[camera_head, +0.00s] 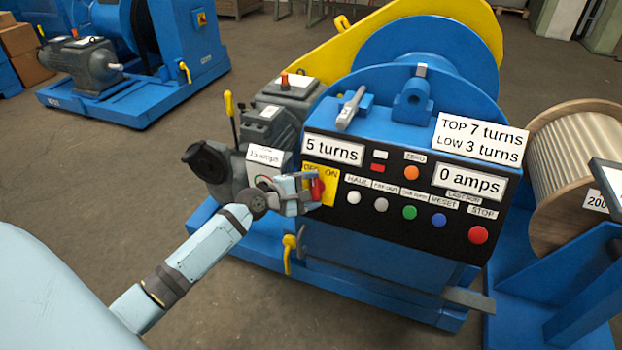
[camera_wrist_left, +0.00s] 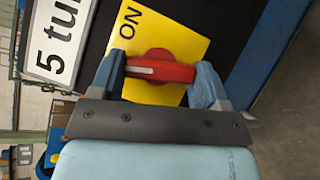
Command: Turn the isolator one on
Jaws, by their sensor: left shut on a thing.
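The isolator is a red rotary handle (camera_head: 317,188) on a yellow plate (camera_head: 329,194) at the left end of the black control panel. OFF and ON are printed along the plate's top edge. My left gripper (camera_head: 309,188) reaches the plate from the left. In the left wrist view its two fingers (camera_wrist_left: 157,75) are shut on the red handle (camera_wrist_left: 165,68), one at each end. A white mark on the handle points to the left there, toward the plate's lettered edge. ON shows in that view; OFF is hidden. My right gripper is not in view.
The panel (camera_head: 398,243) has a row of coloured buttons, with a red stop button (camera_head: 478,235) at right. Displays read "5 turns" (camera_head: 333,150) and "0 amps" (camera_head: 468,182). A yellow lever (camera_head: 289,250) hangs below my arm. A cable drum (camera_head: 575,160) stands at right.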

